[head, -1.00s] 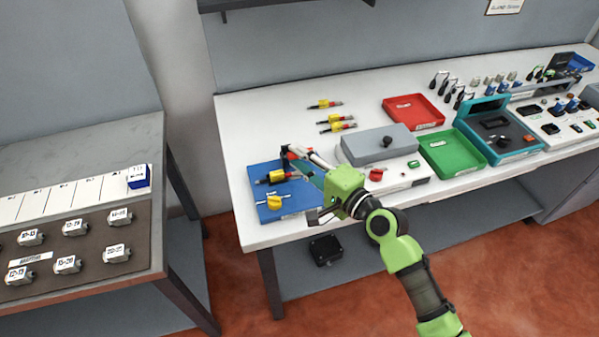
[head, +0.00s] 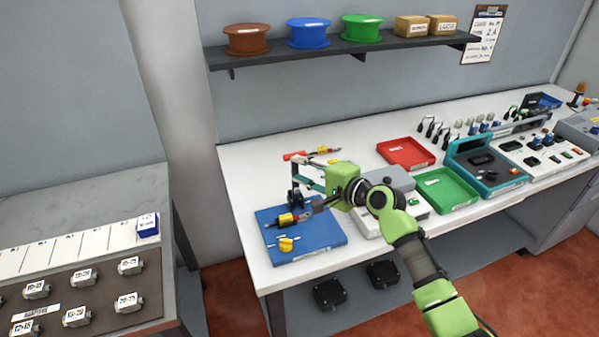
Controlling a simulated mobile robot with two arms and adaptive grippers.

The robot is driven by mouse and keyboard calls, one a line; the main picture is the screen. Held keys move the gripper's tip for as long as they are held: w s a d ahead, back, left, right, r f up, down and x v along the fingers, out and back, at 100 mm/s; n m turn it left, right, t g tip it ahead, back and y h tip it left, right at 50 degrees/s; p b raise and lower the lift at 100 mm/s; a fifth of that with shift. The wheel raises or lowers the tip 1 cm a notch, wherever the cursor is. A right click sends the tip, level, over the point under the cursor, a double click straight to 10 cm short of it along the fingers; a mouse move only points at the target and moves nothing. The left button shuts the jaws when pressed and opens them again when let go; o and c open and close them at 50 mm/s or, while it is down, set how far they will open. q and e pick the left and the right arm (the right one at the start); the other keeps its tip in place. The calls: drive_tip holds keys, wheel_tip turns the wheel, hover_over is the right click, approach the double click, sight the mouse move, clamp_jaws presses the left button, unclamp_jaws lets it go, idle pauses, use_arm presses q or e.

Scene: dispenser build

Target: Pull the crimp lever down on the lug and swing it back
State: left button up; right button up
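The blue crimp station (head: 328,237) lies at the front left of the white bench. A yellow lug piece with a dark end (head: 285,220) lies across it, beside the dark lever post. A second yellow part (head: 287,244) is at the front of the base. The crimp lever's red handle (head: 294,156) is raised above and behind the post. My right gripper (head: 311,195) is just right of the post, near the lever arm. Its fingers overlap the lever linkage, so I cannot tell whether they grip it. My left gripper is out of view.
A grey-topped box (head: 395,175) stands right of the station, partly hidden by my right arm. Red (head: 406,153) and green (head: 443,190) trays lie further right. Loose connectors (head: 322,150) lie behind. A shelf with spools (head: 305,32) hangs above.

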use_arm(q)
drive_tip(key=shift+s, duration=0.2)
use_arm(e)
drive_tip(key=v, duration=1.2)
drive_tip(key=shift+s+r, duration=0.15)
